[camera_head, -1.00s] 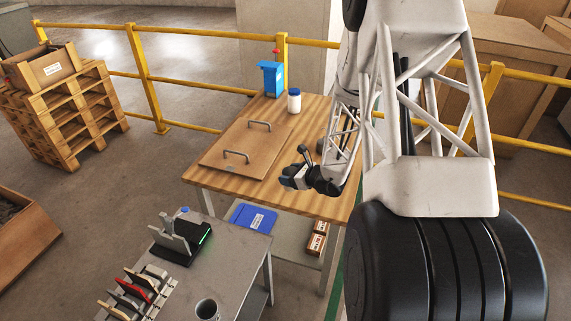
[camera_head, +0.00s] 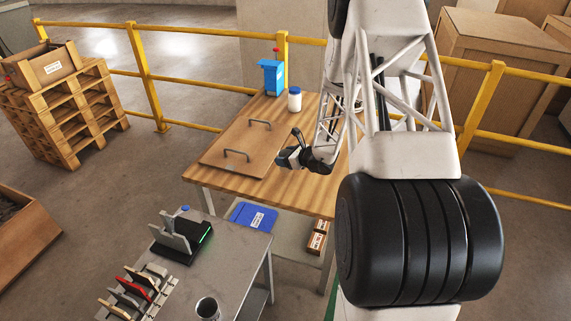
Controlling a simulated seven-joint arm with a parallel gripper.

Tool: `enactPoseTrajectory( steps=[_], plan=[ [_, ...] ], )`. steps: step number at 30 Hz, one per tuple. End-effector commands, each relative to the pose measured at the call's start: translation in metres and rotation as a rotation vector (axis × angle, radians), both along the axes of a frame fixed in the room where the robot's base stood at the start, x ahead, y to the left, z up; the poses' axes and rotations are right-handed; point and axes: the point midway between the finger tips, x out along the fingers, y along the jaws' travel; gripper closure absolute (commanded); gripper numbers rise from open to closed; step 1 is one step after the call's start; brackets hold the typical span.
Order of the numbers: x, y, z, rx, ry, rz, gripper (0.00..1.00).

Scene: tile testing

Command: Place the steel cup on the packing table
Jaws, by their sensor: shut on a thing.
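My gripper (camera_head: 290,157) is over the front part of the wooden table (camera_head: 225,188), just right of the brown board. It is shut on a small grey thing; it is too small and too covered by the fingers for me to tell what it is. I cannot tell whether the thing touches the tabletop. A grey, open-topped cup (camera_head: 208,309) stands upright on the metal table (camera_head: 235,265) at the bottom edge of the view, well away from my gripper.
A brown board (camera_head: 225,160) with two handles lies on the wooden table. A white bottle with a blue lid (camera_head: 295,101) and a blue dispenser (camera_head: 271,78) stand at its back. A black device (camera_head: 183,237) and a rack of tiles (camera_head: 135,295) occupy the metal table. A yellow railing (camera_head: 200,83) runs behind.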

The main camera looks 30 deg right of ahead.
Motion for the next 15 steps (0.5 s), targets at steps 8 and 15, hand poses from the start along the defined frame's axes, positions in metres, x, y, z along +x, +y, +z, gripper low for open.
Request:
enactPoseTrajectory(
  steps=[8,15],
  plan=[
    [0.0,0.0,-0.002,0.0,0.0,0.0,0.64],
    [0.0,0.0,-0.021,0.0,0.002,0.0,0.64]
  ],
)
